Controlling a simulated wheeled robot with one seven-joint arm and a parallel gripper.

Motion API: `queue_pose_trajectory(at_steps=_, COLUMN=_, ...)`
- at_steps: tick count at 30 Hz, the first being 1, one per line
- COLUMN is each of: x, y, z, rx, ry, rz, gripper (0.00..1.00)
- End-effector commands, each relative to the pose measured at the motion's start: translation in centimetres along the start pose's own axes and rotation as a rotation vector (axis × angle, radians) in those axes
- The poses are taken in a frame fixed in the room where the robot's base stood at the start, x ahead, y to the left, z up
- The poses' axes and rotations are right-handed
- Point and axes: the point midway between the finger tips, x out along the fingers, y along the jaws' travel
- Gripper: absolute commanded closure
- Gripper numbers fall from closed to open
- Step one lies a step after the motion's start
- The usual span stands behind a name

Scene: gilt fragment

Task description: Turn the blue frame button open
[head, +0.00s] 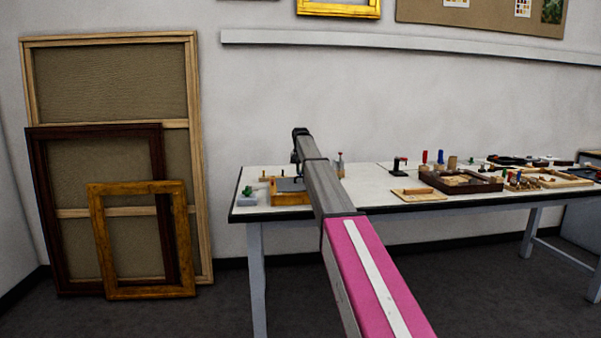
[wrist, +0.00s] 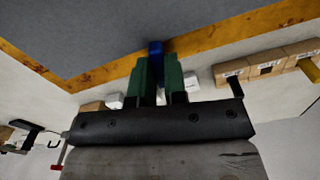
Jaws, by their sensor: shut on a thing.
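The blue frame button (wrist: 155,47) shows in the wrist view at the inner edge of the gilt wooden frame (wrist: 215,38). The frame surrounds a flat grey panel (wrist: 110,30). My gripper (wrist: 158,62) has green fingers, closed on the blue button, with its tip showing between and beyond them. Most of the button is hidden by the fingers, so its exact angle cannot be told. The button cannot be made out there.
Wooden blocks with white labels (wrist: 270,62) stand beside the frame in the wrist view. Along the table (head: 375,205) to the right are a dark tray (head: 487,184), small tools and a wooden board (head: 418,195). Large frames (head: 110,37) lean on the wall at left.

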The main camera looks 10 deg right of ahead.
Motion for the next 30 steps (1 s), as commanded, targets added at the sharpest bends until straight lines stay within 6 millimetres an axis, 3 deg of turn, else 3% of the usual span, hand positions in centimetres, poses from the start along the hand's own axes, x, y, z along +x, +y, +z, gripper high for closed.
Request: queue_pose_trajectory(at_steps=30, x=-0.10, y=-0.01, z=-0.03, rx=0.958, ry=0.000, rz=-0.001, gripper=1.00)
